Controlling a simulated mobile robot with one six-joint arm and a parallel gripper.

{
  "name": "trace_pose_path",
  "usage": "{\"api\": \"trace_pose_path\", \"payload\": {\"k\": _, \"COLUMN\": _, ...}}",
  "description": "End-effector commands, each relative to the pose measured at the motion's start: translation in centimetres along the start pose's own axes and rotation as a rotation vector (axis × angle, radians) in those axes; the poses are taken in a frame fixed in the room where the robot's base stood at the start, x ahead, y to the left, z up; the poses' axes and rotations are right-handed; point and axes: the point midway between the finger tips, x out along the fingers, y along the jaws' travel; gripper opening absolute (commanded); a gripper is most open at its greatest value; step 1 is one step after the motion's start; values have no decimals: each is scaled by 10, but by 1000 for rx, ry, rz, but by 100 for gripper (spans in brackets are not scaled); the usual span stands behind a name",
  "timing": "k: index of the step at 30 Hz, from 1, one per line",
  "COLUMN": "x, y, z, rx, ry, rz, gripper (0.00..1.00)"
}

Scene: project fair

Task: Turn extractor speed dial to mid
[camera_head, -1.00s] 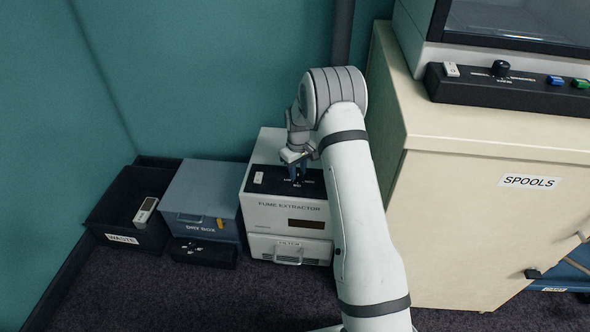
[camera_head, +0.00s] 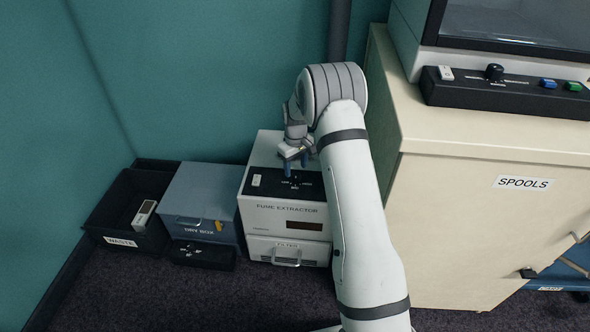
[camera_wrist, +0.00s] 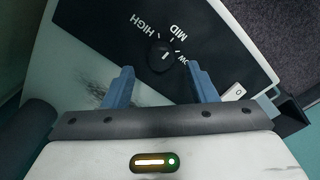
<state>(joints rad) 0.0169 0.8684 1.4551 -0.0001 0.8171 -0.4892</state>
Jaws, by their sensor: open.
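The fume extractor (camera_head: 285,218) is a white box with a black control panel on top. In the wrist view its black dial (camera_wrist: 161,57) sits among the labels LOW, MID and HIGH. A small pale mark shows on the dial, but I cannot tell for sure which label it points to. My gripper (camera_head: 297,164) is above the panel in the head view, its blue-grey fingers apart and empty. In the wrist view my gripper (camera_wrist: 158,71) has one finger on each side, with the dial beyond and between the tips, apparently not touching.
A white rocker switch (camera_wrist: 234,93) is on the panel near the right finger. The grey dry box (camera_head: 201,200) and black waste bin (camera_head: 112,217) stand left of the extractor. The beige spools cabinet (camera_head: 470,245) is close on the right, and a teal wall is behind.

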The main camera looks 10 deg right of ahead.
Motion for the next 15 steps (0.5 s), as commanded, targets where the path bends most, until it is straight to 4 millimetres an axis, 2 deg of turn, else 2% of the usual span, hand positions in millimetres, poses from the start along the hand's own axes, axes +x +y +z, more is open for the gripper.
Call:
{"api": "trace_pose_path", "payload": {"k": 1, "x": -14, "y": 0, "z": -1, "rx": 0, "ry": 3, "rz": 2, "gripper": 52}}
{"api": "trace_pose_path", "payload": {"k": 6, "x": -40, "y": 1, "z": -2, "rx": 0, "ry": 2, "rz": 1, "gripper": 52}}
{"api": "trace_pose_path", "payload": {"k": 15, "x": -46, "y": 2, "z": -2, "rx": 1, "ry": 0, "rz": 0, "gripper": 52}}
